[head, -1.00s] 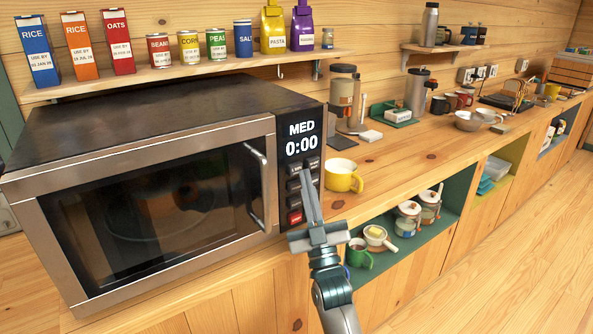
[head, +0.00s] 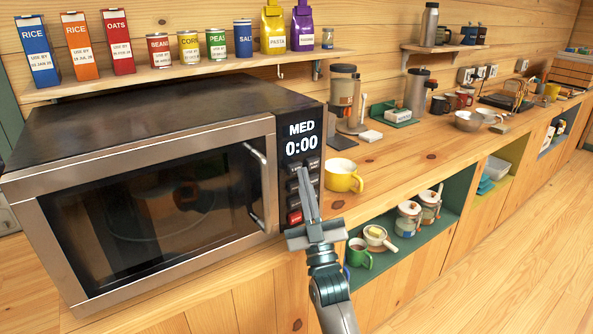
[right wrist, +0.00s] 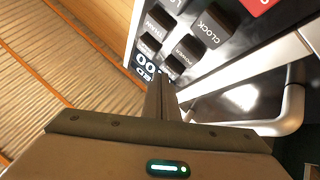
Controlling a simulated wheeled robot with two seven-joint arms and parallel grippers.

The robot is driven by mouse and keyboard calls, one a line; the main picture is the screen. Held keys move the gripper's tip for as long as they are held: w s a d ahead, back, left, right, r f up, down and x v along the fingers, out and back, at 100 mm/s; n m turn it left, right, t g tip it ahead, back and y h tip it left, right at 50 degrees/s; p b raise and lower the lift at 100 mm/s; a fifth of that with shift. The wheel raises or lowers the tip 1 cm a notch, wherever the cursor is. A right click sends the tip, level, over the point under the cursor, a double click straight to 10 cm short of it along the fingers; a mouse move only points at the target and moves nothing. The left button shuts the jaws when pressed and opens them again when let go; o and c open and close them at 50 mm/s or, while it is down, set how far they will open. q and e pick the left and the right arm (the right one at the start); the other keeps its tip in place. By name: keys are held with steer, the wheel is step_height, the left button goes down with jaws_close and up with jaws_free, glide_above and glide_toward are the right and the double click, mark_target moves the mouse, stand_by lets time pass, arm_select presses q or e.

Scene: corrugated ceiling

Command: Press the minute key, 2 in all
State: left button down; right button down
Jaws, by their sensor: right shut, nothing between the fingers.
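The microwave (head: 160,130) stands on the left of the counter, door closed. Its display (head: 301,140) reads MED and 0:00. Below it is a keypad of dark keys with a red key (head: 294,217) at the bottom. My right gripper (head: 303,172) is shut and empty, its fingertips in front of the keypad and hiding part of it. In the right wrist view the fingers (right wrist: 160,84) point at the panel near the display end. A CLOCK key (right wrist: 217,26) shows there. I cannot clearly read which key is the minute key, nor tell whether the tips touch one.
The microwave's door handle (head: 258,185) sticks out left of the keypad; it also shows in the right wrist view (right wrist: 292,110). A yellow mug (head: 342,177) stands right of the microwave. A shelf (head: 190,70) with boxes and cans runs above. Open cubbies lie below the counter.

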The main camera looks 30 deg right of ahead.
arm_select(q)
steer(key=shift+s+a, duration=0.1)
